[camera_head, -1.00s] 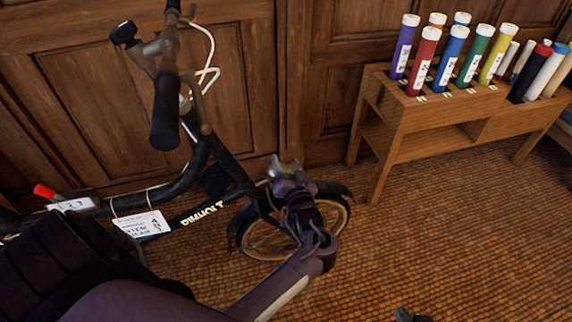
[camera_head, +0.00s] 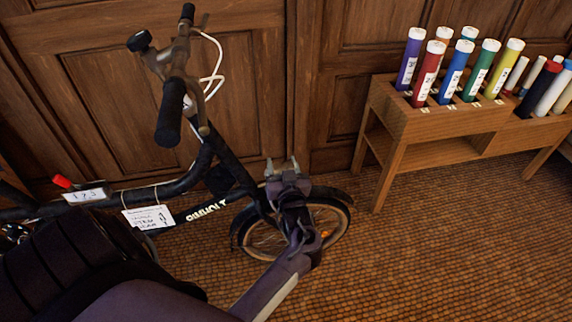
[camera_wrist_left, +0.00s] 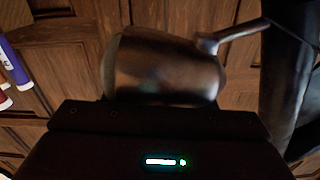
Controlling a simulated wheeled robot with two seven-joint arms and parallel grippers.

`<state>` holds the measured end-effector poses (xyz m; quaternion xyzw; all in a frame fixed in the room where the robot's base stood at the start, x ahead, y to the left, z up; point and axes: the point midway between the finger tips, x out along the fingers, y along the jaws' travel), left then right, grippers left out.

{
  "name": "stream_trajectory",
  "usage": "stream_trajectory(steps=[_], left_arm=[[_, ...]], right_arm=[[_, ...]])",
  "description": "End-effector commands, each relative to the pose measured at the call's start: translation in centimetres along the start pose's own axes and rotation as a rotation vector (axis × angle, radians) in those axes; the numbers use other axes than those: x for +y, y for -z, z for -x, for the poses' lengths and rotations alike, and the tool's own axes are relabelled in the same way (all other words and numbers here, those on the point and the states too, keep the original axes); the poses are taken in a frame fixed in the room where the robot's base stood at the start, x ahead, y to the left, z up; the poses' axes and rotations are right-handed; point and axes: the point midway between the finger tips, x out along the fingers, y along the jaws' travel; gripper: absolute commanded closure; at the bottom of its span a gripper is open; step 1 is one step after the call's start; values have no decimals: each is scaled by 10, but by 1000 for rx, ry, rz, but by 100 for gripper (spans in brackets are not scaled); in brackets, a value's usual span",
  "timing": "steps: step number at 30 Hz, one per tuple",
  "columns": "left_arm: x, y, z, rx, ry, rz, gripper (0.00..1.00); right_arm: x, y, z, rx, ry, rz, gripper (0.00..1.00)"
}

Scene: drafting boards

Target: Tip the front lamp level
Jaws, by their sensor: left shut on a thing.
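The front lamp is a dull metal cylinder (camera_wrist_left: 165,70) in the left wrist view, lying across the picture just beyond my left gripper. A bracket arm (camera_wrist_left: 235,34) runs from its right end to a dark tube. My left gripper (camera_head: 282,165) is shut on the lamp, above the front wheel (camera_head: 293,228) of the bicycle (camera_head: 205,165). In the head view my gripper and wrist hide most or all of the lamp, and its exact tilt cannot be told. My right gripper is out of view.
The handlebar grip (camera_head: 169,112) and a white cable (camera_head: 214,70) stand left of my gripper. Wooden panels (camera_head: 245,90) are behind. A wooden rack (camera_head: 430,125) holds several coloured tubes at right. The woven floor (camera_head: 390,260) is clear at lower right.

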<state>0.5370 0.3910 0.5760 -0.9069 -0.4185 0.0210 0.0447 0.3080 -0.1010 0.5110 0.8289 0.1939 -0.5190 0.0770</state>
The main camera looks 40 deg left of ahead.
Motion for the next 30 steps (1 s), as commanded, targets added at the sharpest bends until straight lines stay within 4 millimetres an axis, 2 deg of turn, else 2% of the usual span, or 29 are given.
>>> stream_trajectory(steps=[9, 22, 23, 27, 30], left_arm=[[-4, 4, 0, 2, -1, 94, 90], [-4, 4, 0, 3, -1, 101, 90], [-4, 4, 0, 3, -1, 101, 45], [-4, 3, 0, 2, -1, 100, 27], [-5, 3, 0, 2, -1, 100, 27]], right_arm=[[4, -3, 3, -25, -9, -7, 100], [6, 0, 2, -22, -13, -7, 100], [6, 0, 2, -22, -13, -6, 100], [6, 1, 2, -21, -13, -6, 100], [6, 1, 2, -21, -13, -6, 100]])
